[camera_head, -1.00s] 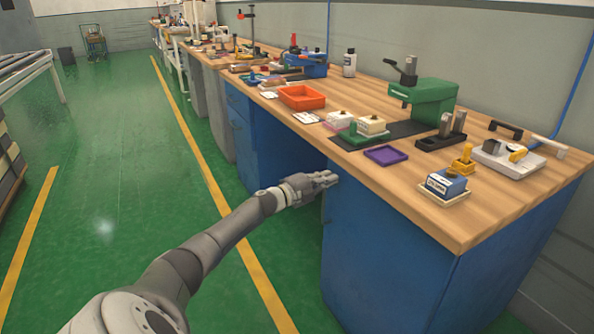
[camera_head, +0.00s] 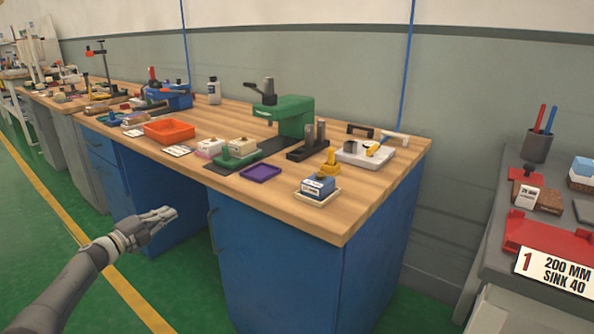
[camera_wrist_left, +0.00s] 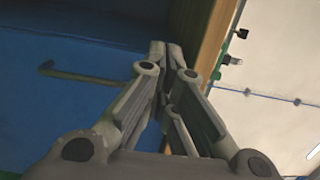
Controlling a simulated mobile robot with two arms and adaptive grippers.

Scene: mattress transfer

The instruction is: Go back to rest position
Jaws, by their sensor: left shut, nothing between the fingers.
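My left gripper (camera_head: 165,215) is shut and empty. It hangs in the air in front of the blue workbench cabinet, below the level of the wooden top. In the left wrist view its fingers (camera_wrist_left: 165,75) are together with nothing between them. A blue cabinet face with a handle (camera_wrist_left: 80,75) shows behind them, and the edge of the wooden top (camera_wrist_left: 212,40) is to their right. My right gripper is not in view.
The wooden bench top (camera_head: 330,222) holds a green press (camera_head: 292,115), an orange tray (camera_head: 169,131), a purple tray (camera_head: 260,172) and a blue box (camera_head: 318,186). A grey bench with a red holder (camera_head: 550,238) stands at right. Green floor (camera_head: 25,220) is clear at left.

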